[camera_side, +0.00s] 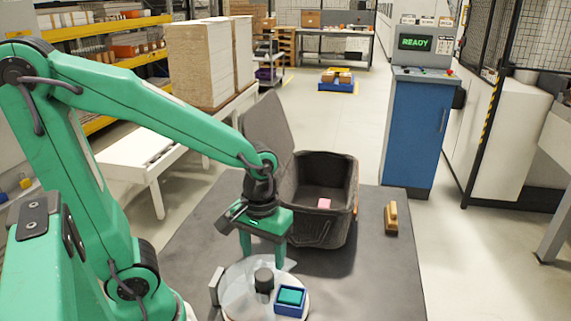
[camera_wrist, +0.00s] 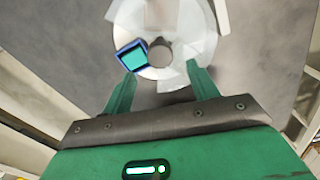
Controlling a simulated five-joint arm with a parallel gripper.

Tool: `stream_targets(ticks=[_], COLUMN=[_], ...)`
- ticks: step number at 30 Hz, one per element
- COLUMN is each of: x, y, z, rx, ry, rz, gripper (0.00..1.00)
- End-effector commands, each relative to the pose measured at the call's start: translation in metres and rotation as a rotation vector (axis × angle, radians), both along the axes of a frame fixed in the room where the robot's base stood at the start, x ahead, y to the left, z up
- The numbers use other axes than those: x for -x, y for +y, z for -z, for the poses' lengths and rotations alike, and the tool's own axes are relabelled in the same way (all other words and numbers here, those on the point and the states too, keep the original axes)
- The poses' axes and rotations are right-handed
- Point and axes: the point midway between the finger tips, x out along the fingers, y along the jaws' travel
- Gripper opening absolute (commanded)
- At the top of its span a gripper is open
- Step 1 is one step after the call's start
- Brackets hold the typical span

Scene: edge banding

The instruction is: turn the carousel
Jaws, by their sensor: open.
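The carousel (camera_side: 240,283) is a pale round disc on the dark table, with a dark knob (camera_side: 264,281) standing up from it. A blue block or box with a teal top (camera_side: 290,300) sits on the disc, right of the knob. The wrist view shows the carousel (camera_wrist: 180,20), the knob (camera_wrist: 160,52) in the middle and the blue-and-teal box (camera_wrist: 132,57) left of it. My gripper (camera_side: 262,248) is above the disc, pointing down. In the wrist view its two fingers (camera_wrist: 160,72) are apart, near the knob, with nothing held. The gap to the knob is hard to judge.
An open black bin (camera_side: 335,170) with a raised lid stands behind the carousel, with a pink block (camera_side: 324,203) inside. A wooden-handled brush-like item (camera_side: 391,217) lies right of it. The table (camera_side: 380,285) is bare at the right front. A blue console (camera_side: 413,130) reads READY.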

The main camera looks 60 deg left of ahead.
Motion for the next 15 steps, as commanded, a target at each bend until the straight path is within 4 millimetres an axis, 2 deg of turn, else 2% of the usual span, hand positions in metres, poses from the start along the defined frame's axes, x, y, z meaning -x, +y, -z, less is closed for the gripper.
stream_targets(ticks=[7,15], x=[0.001,0.0], y=[0.0,0.0], z=[0.03,0.051], rx=[-0.001,0.0], ry=[0.005,0.001], rz=[0.0,0.0], gripper=[0.59,0.59])
